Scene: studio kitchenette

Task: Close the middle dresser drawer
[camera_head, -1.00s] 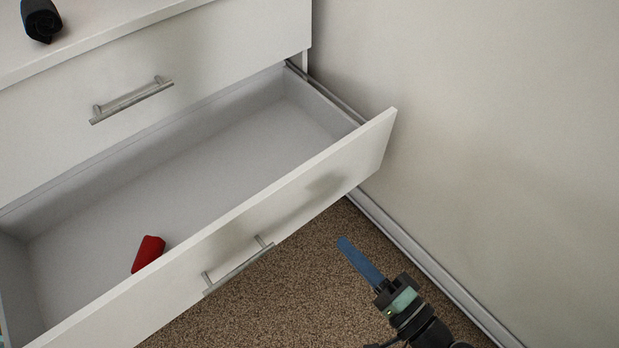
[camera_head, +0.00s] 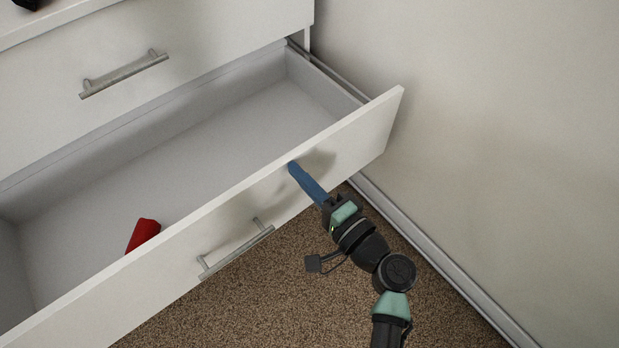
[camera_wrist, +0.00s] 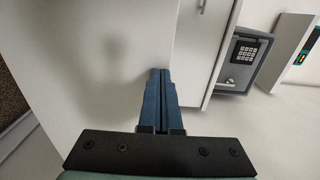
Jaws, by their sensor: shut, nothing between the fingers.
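The middle dresser drawer (camera_head: 350,140) is pulled well out, showing its pale grey inside. Its white front has a metal bar handle (camera_head: 236,250). My gripper (camera_head: 292,166) is shut and empty, its blue fingertips at the outer face of the drawer front, right of the handle and near the top edge. In the wrist view the closed blue fingers (camera_wrist: 158,75) point at the white drawer front (camera_wrist: 110,60); they seem to touch it or nearly so. A red object (camera_head: 143,234) lies inside the drawer at the left.
The closed drawer above has a bar handle (camera_head: 124,74). A wall (camera_head: 500,150) with a baseboard stands close on the right. Brown carpet (camera_head: 240,310) is clear below the drawer. A grey keypad box (camera_wrist: 243,60) shows in the wrist view.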

